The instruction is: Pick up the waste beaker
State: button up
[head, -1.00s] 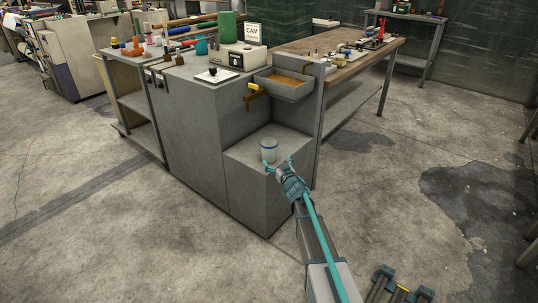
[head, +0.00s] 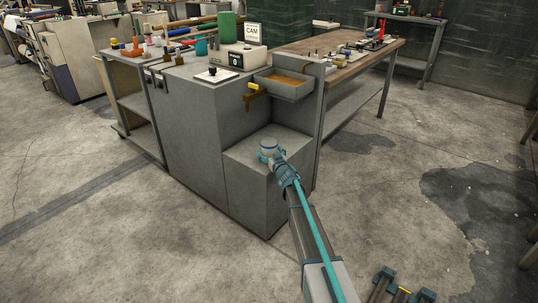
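A grey tray (head: 285,90) with orange-brown contents juts out above the ledge, with a yellow-handled brown bracket (head: 256,92) at its left. The cabinet's tall grey side (head: 195,140) rises left of the ledge. A wooden workbench (head: 340,48) stands behind. Open concrete floor lies to the right.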

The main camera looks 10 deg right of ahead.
jog(key=c, duration=1.1)
jog(key=shift+r, duration=0.1)
